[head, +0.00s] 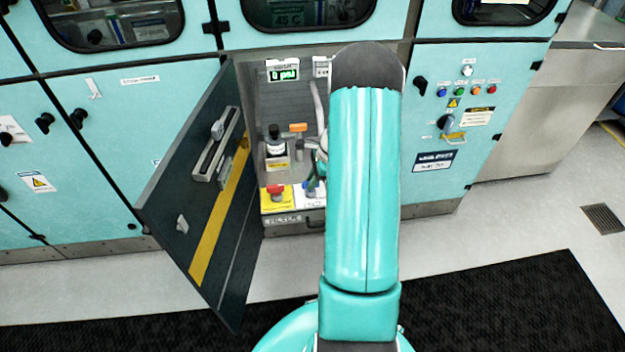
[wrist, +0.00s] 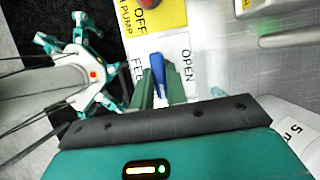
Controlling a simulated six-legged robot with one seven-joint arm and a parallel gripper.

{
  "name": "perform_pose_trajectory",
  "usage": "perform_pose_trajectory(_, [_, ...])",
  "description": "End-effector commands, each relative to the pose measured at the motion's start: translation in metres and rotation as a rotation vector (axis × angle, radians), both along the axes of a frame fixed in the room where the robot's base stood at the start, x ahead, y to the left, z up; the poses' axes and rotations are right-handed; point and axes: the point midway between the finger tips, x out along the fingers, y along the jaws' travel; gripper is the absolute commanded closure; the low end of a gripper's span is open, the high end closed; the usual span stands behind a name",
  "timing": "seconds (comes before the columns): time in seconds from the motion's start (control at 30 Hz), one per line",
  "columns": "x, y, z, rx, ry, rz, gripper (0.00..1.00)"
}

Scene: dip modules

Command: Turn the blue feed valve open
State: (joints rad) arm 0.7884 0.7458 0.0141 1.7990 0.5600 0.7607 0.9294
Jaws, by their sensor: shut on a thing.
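The blue feed valve handle (wrist: 157,66) shows in the wrist view on a white label plate (wrist: 182,50), with "OPEN" printed to its right and part of "FEED" to its left. Its visible part points up in that picture. My gripper (wrist: 160,80) has its two green fingers on either side of the handle, closed on it. In the head view my arm hides most of my gripper, and the valve is hard to make out low in the open cabinet bay.
A red pump knob (head: 276,192) on a yellow plate sits left of the valve. Behind are a dark-capped bottle (head: 275,138) and an orange-handled part (head: 298,128). The dark cabinet door (head: 190,235) stands open on the left. A digital display (head: 285,75) hangs above.

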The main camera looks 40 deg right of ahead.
Motion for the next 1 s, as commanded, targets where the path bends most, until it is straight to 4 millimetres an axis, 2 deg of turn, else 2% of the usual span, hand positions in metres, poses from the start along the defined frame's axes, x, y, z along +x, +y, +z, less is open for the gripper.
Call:
perform_pose_trajectory(0.37, [0.0020, -0.0004, 0.0003, 0.000, 0.000, 0.202, 1.00])
perform_pose_trajectory(1.0, [0.0056, -0.0003, 0.0003, 0.001, 0.001, 0.802, 1.00])
